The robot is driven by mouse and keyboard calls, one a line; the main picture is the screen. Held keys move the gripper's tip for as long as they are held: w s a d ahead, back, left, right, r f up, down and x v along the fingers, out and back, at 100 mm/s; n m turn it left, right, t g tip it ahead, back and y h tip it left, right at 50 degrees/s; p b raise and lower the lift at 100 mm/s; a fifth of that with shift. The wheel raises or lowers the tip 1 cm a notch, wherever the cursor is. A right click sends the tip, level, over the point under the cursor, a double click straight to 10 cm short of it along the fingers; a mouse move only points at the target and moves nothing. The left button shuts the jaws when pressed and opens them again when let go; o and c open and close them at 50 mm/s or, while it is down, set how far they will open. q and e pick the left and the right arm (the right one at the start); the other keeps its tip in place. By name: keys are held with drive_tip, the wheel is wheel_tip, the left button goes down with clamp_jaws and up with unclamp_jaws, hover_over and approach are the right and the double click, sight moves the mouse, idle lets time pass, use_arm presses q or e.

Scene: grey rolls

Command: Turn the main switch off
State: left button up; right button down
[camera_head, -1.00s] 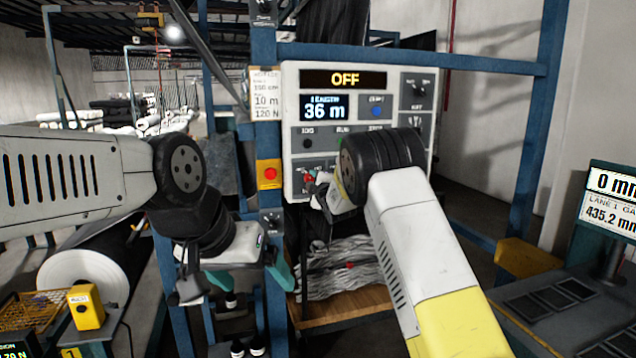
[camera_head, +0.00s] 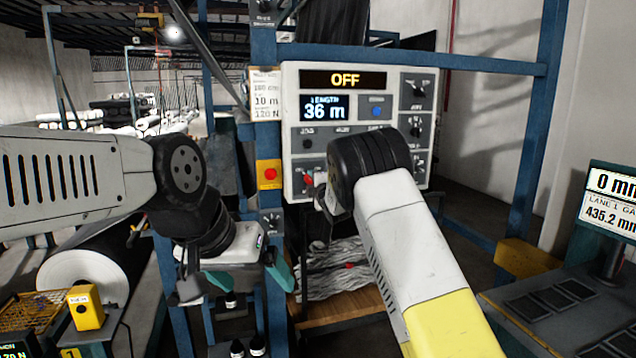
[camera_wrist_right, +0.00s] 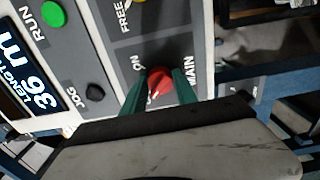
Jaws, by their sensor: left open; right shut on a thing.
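The main switch is a red knob (camera_wrist_right: 160,82) on the grey control panel, between the printed words ON and MAIN in the right wrist view. In the head view a little of the red knob (camera_head: 309,178) shows at the panel's lower left. My right gripper (camera_wrist_right: 159,92) has its green fingers on both sides of the knob and is shut on it. In the head view my right wrist hides part of the panel. The panel's top display (camera_head: 344,79) reads OFF. My left gripper (camera_head: 252,279) is open and empty, below and left of the panel.
A red button on an orange box (camera_head: 269,174) sits left of the panel. A green RUN button (camera_wrist_right: 53,14) and a black JOG button (camera_wrist_right: 95,92) are near the knob. Blue frame posts (camera_head: 525,150) stand around the panel. A screen (camera_head: 610,205) is at the right.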

drive_tip(key=c, duration=0.9)
unclamp_jaws()
drive_tip(key=shift+c, duration=0.2)
drive_tip(key=shift+s, duration=0.1)
drive_tip(key=v, duration=0.7)
drive_tip(key=shift+s, duration=0.3)
drive_tip(key=shift+d, duration=0.1)
